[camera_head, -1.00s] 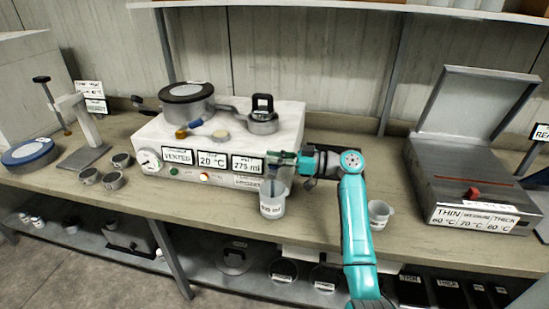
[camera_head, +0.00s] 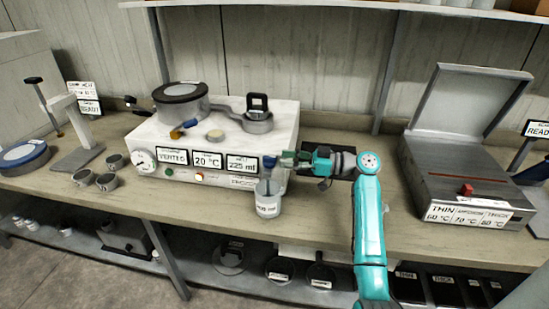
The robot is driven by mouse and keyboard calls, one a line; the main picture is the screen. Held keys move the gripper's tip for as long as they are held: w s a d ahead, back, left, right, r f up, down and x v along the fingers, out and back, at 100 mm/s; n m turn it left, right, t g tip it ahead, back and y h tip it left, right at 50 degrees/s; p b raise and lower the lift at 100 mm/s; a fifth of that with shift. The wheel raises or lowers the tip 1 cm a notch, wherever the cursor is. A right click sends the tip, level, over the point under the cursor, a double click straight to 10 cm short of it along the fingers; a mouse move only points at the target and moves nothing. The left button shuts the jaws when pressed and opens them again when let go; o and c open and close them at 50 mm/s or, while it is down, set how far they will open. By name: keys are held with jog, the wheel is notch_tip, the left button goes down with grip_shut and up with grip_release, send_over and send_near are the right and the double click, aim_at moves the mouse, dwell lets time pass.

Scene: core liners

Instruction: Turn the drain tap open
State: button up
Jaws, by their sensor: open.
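The drain tap (camera_head: 269,161) is a small part with a blue piece, low on the right of the white machine's front. Its lever position is too small to tell. My gripper (camera_head: 287,159) is open, just right of the tap and pointing left at it; contact cannot be told. A clear beaker (camera_head: 268,205) with a white label stands upright on the bench below the tap. The white machine (camera_head: 228,143) carries signs reading VENTED, 20 °C and 225 ml.
A lidded pot (camera_head: 181,104) and a smaller black-handled vessel (camera_head: 257,122) sit on the machine. Small metal cups (camera_head: 107,181) stand at left. A grey open-lidded box (camera_head: 468,190) stands at right. Bench space is clear left of the beaker.

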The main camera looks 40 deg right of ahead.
jog(key=v, duration=0.6)
dwell(0.3)
